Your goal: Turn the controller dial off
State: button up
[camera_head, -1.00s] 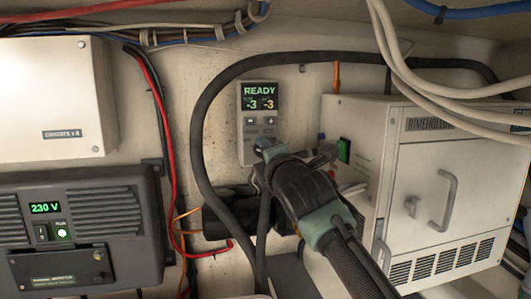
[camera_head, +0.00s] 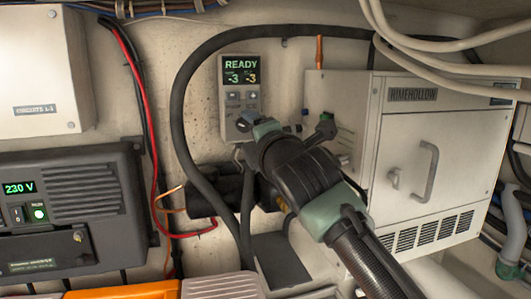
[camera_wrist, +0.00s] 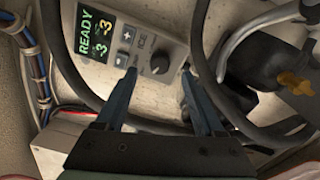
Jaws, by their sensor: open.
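The controller (camera_head: 241,80) is a pale panel on the back wall. The dial (camera_wrist: 160,63) is a dark round knob on the controller's lower part, seen in the wrist view. My gripper (camera_wrist: 159,72) is open, one finger on each side of the dial in that picture. I cannot tell whether either finger touches it. In the head view my arm reaches up from the lower right to the controller's lower edge, and the dial cannot be made out there.
A white Rimehollow cabinet (camera_head: 345,105) stands right of the controller. A thick black hose (camera_head: 178,125) loops around the controller's left and top. A dark 230 V unit (camera_head: 95,205) and a white box (camera_head: 35,75) are at left. Pale cables (camera_head: 425,45) hang at upper right.

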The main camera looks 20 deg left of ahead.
jog(key=b+v, duration=0.2)
jog(key=v, duration=0.6)
jog(key=shift+b, duration=0.4)
jog(key=shift+s, duration=0.15)
